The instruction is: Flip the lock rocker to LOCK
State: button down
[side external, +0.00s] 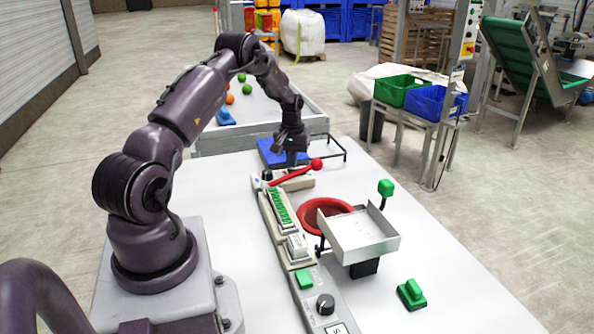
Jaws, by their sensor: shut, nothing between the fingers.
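The net clipper (281,212) is a long cream device on the white table, with green lettering and a red lever (291,177) ending in a red ball. I cannot tell for sure which part is the lock rocker; no LOCK marking is readable. My gripper (292,163) points down, shut and empty, over the clipper's far end, close behind the red lever. Whether it touches anything is unclear.
A red bowl (312,207) and a tilted metal tray (352,236) stand right of the clipper. A black knob (325,304) is on the near panel. A blue pad (270,152) lies beyond. The right front table is mostly clear.

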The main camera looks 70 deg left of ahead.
aim_at(292, 171)
jog(key=shift+f, duration=0.9)
dwell(0.3)
jog(key=shift+r, duration=3.55)
jog(key=shift+f, duration=0.1)
